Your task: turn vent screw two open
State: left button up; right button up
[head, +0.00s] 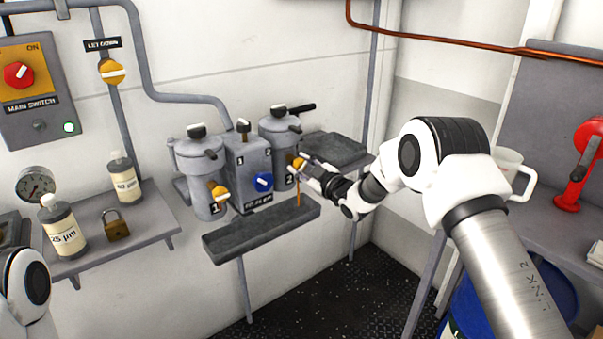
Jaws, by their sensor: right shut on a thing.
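Canister two (277,133) is a grey filter housing at the right of the wall-mounted pair, with a dark knob (278,111) on its lid and a small dark screw (296,129) at the lid's right side. I cannot tell which of these is the vent screw. My right gripper (304,165) is at the yellow knob (297,163) low on canister two's front and is shut on it, partly hiding it. A thin orange-brown streak (298,190) runs down below this knob. My left gripper is out of view.
Canister one (199,165) stands left, with its own yellow knob (220,191). A blue knob (263,182) is on the grey block between them. A dark tray (262,232) juts out below. Bottles and a padlock (116,225) stand on the left shelf.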

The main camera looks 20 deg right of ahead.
jog(key=n+b, duration=0.4)
jog(key=n, duration=0.1)
jog(key=shift+f, duration=0.15)
jog(key=shift+n+b, duration=1.05)
jog(key=shift+n, duration=0.65)
jog(key=o, duration=1.2)
jog(key=shift+a, duration=0.1)
jog(key=v, duration=1.2)
